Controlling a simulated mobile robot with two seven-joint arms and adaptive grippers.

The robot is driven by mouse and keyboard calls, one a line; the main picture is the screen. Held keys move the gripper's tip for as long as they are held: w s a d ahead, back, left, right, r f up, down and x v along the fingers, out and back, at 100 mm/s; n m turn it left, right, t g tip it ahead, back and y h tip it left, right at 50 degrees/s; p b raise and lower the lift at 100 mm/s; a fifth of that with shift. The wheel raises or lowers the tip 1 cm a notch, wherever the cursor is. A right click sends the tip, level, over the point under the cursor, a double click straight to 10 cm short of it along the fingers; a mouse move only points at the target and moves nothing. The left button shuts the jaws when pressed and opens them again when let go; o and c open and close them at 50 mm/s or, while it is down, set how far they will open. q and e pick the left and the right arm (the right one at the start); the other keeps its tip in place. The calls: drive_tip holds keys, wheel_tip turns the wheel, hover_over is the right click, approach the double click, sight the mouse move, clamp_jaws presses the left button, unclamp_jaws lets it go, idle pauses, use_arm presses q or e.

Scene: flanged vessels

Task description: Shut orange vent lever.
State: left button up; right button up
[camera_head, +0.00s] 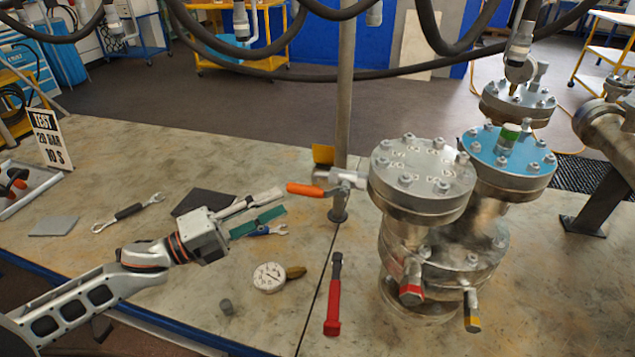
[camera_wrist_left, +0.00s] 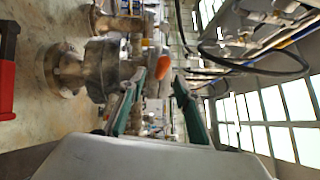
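The orange vent lever (camera_head: 305,190) sticks out to the left from a small silver valve (camera_head: 345,180) on the side of the grey flanged vessel (camera_head: 420,185). It lies roughly level in the head view. My left gripper (camera_head: 284,200) is just left of the lever's free end, fingers pointing at it. Its fingers are apart with nothing between them. In the left wrist view, the orange lever (camera_wrist_left: 163,67) shows end-on beyond and between the green-padded fingertips of the left gripper (camera_wrist_left: 160,80). Whether a finger touches it I cannot tell. My right gripper is not in view.
A blue-topped vessel (camera_head: 508,155) stands behind right. A grey post (camera_head: 345,90) rises behind the lever. Black hoses hang above.

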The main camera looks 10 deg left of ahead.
sight(296, 193)
use_arm(q)
drive_tip(key=shift+w+d+r, duration=0.3)
drive_tip(key=shift+d, duration=0.1)
drive_tip(key=p+x, duration=0.1)
drive_tip(key=x, duration=0.4)
drive_tip(key=shift+d, duration=0.1)
drive_tip(key=shift+w+d+p, duration=0.3)
drive_tip(key=shift+w+d, duration=0.15)
drive_tip(key=shift+d, duration=0.05)
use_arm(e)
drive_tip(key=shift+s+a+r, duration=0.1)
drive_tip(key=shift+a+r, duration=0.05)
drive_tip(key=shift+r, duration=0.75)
use_arm(q)
clamp_jaws()
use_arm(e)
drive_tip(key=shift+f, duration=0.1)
